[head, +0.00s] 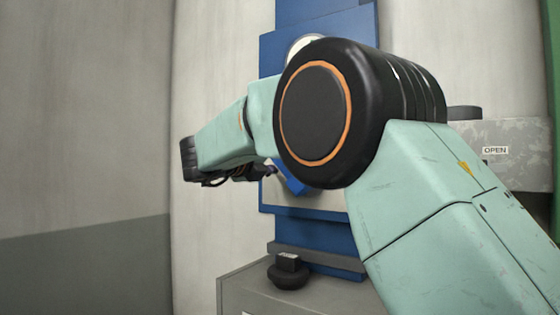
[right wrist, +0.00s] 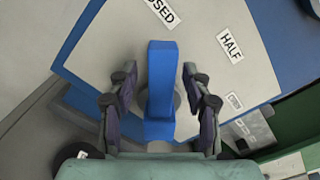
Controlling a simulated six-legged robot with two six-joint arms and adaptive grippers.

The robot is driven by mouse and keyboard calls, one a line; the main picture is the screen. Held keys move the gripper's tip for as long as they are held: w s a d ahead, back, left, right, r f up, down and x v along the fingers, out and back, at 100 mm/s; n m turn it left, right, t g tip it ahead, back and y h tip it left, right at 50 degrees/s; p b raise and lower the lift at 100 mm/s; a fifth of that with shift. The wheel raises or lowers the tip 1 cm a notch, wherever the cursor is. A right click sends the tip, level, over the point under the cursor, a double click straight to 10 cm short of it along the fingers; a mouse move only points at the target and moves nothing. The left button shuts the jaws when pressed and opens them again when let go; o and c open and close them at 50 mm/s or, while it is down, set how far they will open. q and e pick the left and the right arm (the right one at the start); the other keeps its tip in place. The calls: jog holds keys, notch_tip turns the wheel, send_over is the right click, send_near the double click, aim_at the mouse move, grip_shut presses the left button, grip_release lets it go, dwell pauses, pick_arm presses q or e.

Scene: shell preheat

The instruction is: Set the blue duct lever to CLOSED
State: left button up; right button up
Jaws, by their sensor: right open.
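The blue duct lever (right wrist: 160,90) stands out from a pale plate (right wrist: 110,50) in the right wrist view. Its far end points up towards a label ending in "OSED" (right wrist: 161,12), cut by the frame edge. A "HALF" label (right wrist: 230,46) is to its right. My right gripper (right wrist: 158,74) is open, with one finger on each side of the lever and visible gaps to both. In the head view, part of the lever (head: 291,183) shows beside my right gripper (head: 262,172), and my arm hides much of the plate. My left gripper is not in view.
A blue duct panel (head: 268,55) with a partly hidden round gauge (head: 303,45) rises behind my arm. A black knob (head: 288,273) sits on a grey cabinet (head: 245,292) below. The left side is clear.

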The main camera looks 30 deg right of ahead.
jog(key=v, duration=0.5)
jog(key=shift+s+a+f, duration=0.1)
jog(key=shift+s+a, duration=0.1)
jog(key=shift+a, duration=0.05)
jog(key=shift+a, duration=0.2)
